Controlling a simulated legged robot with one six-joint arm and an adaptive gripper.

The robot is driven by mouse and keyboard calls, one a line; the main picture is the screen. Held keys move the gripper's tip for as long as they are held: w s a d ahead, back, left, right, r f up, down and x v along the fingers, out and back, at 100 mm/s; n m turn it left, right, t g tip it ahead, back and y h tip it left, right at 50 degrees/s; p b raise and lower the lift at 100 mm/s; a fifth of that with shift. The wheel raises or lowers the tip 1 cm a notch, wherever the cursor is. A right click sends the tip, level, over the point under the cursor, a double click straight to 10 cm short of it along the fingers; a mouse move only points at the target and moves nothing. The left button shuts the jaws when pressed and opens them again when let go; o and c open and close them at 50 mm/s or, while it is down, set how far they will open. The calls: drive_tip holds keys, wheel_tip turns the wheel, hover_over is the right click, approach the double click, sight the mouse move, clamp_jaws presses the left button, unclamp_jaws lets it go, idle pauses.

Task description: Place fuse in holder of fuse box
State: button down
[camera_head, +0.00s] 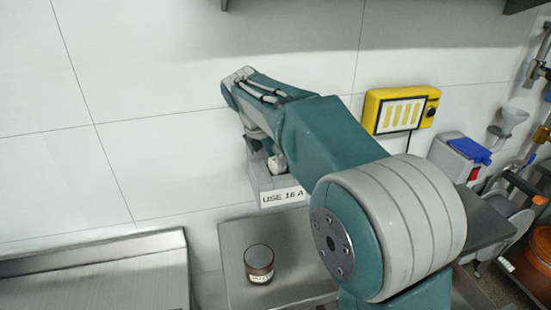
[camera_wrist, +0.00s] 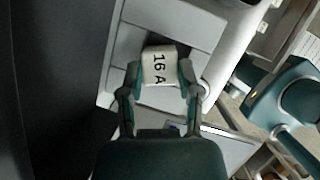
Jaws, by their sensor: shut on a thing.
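The white fuse (camera_wrist: 161,64), marked "16 A", is between the two fingers of my gripper (camera_wrist: 160,78) in the wrist view. My gripper is shut on it. The far end of the fuse is at a dark opening in the grey fuse box (camera_wrist: 190,30); I cannot tell how deep it sits or whether it touches the holder. A small white part of the fuse (camera_head: 276,165) shows there; my arm hides much of the rest.
A jar (camera_head: 259,264) stands on the steel table (camera_head: 236,238) below the box. A yellow panel (camera_head: 399,110) is on the wall to the right. A steel basin (camera_head: 95,270) is at lower left. The wall left of the box is clear.

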drive_tip(key=shift+f, duration=0.4)
drive_tip(key=shift+c, duration=1.5)
unclamp_jaws()
drive_tip(key=shift+f, duration=0.1)
